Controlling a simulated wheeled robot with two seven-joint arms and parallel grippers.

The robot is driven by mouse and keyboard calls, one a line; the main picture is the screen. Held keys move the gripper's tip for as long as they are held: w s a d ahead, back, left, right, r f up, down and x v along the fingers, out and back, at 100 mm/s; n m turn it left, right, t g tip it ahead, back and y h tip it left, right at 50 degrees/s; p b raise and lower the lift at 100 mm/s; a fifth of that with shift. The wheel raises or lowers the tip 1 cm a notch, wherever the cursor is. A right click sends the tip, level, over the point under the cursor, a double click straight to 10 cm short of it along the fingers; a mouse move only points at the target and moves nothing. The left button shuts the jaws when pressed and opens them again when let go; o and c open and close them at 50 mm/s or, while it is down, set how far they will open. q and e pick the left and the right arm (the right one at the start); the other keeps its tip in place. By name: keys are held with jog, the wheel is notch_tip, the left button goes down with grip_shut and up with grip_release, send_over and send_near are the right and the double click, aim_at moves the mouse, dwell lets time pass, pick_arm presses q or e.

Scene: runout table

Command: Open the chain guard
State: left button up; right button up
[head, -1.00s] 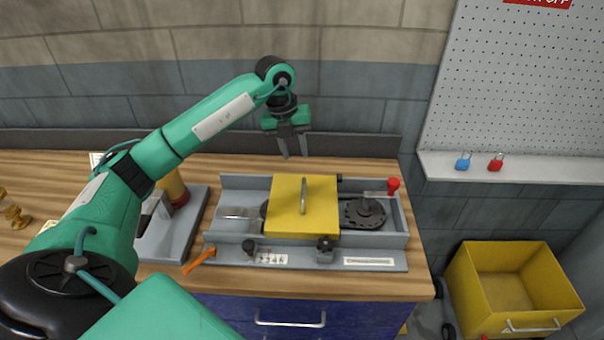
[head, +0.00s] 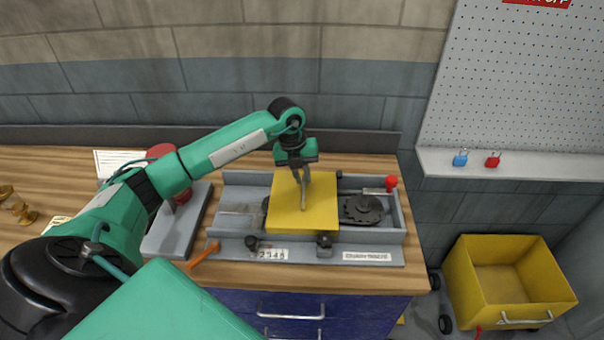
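The chain guard is a yellow square plate (head: 285,212) lying shut over the middle of the grey chain fixture (head: 235,178) on the wooden bench. Its upright grey handle (head: 303,199) stands at the plate's middle, partly covered by my fingers. My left gripper (head: 304,182) points down at this handle from above and behind, with its fingertips overlapping it in the picture. I cannot tell whether the fingers are closed on the handle or only around it. A dark sprocket (head: 363,210) shows right of the guard. My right gripper is not in view.
A red-knobbed lever (head: 391,183) stands at the fixture's right end, and dark knobs (head: 324,241) line its front. An orange tool (head: 203,254) lies at front left. A yellow crate (head: 470,300) is on the floor at right. Two padlocks (head: 492,160) sit on the shelf.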

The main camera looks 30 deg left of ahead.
pick_arm(q)
grip_shut()
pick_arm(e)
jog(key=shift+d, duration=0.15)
